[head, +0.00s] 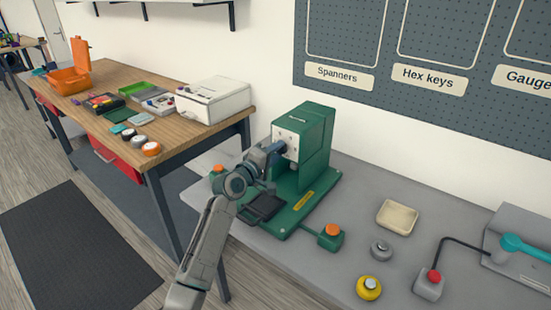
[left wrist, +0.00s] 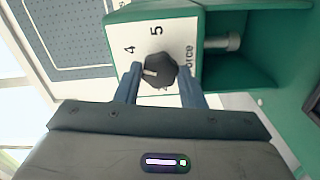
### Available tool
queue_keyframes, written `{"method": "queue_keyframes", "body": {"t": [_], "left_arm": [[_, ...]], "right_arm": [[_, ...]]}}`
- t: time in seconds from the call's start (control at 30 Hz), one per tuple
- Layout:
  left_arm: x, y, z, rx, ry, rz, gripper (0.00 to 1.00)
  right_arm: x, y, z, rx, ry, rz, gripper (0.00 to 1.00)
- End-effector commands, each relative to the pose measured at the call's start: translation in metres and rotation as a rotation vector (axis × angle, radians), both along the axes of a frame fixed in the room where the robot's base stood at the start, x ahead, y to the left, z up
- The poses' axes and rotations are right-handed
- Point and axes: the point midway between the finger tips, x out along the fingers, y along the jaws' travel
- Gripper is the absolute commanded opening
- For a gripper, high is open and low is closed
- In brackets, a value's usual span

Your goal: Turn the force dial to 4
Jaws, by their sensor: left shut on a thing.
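The green press (head: 318,135) stands on the grey bench, with a white dial plate on its upper front. In the left wrist view the black force dial (left wrist: 161,70) sits on this plate. A 4 and a 5 show above it, and part of the word "Force" to its right. The dial's pale mark points left, a little below the direction of the 4. My left gripper (head: 280,148) is at the plate, its blue fingers, also in the left wrist view (left wrist: 160,82), shut on the dial from both sides. Other numbers are hidden. My right gripper is out of view.
A wooden table (head: 125,78) with several items stands left.

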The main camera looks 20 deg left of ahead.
Motion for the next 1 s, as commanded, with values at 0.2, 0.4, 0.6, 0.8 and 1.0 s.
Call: {"method": "queue_keyframes", "body": {"t": [0.2,0.4,0.6,0.8,1.0], "left_arm": [[-0.0001,0.0000,-0.0040,0.094,-0.030,0.000,0.13],[-0.0001,0.0000,-0.0029,0.136,-0.045,0.000,0.13],[-0.0001,-0.0001,-0.0026,0.146,-0.048,-0.001,0.13],[-0.0001,-0.0001,-0.0026,0.145,-0.048,-0.001,0.13],[-0.0001,-0.0001,-0.0023,0.145,-0.048,-0.001,0.57]], "right_arm": [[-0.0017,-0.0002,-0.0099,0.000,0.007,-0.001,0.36],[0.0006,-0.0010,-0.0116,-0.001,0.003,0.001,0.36],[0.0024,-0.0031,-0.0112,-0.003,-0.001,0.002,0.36],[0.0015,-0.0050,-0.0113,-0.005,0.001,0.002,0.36],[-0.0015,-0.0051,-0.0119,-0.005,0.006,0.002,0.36]]}}
